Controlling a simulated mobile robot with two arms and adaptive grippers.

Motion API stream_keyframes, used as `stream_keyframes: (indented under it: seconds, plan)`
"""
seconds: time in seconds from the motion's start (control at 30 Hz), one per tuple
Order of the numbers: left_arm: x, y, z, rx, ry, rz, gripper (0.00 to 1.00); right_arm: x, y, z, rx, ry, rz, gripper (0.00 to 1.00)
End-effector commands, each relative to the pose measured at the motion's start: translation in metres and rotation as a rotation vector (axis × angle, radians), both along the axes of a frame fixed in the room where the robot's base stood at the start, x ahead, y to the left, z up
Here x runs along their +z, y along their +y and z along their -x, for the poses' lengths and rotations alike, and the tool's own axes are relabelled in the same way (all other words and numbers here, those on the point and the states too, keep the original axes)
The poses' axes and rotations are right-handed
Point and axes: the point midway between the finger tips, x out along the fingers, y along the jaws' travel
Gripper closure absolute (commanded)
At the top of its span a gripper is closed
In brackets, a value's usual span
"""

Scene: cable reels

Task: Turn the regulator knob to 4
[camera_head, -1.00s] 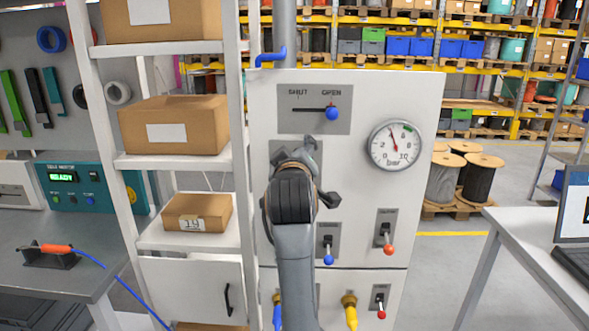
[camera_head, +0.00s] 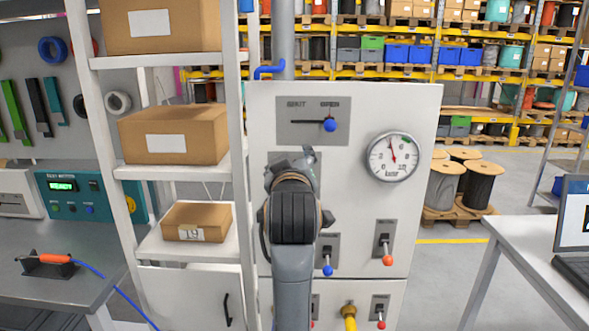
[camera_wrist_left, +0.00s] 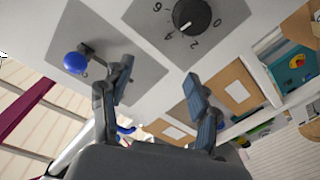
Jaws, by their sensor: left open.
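The regulator knob (camera_wrist_left: 191,14) is a round black dial on a grey plate at the top of the left wrist view. The numbers 0, 2 and 6 show around it. Its pale mark points to the lower left, apparently between 2 and 4; I cannot tell exactly where. In the head view my arm hides the knob. My left gripper (camera_wrist_left: 158,77) is open, its two fingers apart with nothing between them. It is near the panel, and the knob lies beyond the fingertips, apart from them. The head view shows this gripper (camera_head: 300,163) mostly from behind. My right gripper is not in view.
The white panel (camera_head: 350,100) carries a SHUT/OPEN lever with a blue ball (camera_head: 330,124), a bar gauge (camera_head: 392,157) and several smaller levers. The blue ball is close to the left finger in the wrist view. A shelf with cardboard boxes (camera_head: 174,134) stands left of the panel.

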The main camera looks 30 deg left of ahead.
Motion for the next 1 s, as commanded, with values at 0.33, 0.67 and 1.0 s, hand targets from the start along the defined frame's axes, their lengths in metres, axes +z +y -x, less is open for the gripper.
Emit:
stream_keyframes:
  seconds: [0.33, 0.67, 1.0]
  plan:
    - [-0.063, -0.054, 0.075, -0.057, 0.215, -0.352, 0.39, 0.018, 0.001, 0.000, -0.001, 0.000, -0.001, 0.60]
    - [-0.067, -0.048, 0.063, -0.068, 0.240, -0.388, 0.39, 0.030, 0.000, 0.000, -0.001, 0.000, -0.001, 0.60]
    - [-0.066, -0.009, 0.002, -0.069, 0.239, -0.386, 0.39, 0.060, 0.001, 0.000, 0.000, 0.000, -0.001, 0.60]
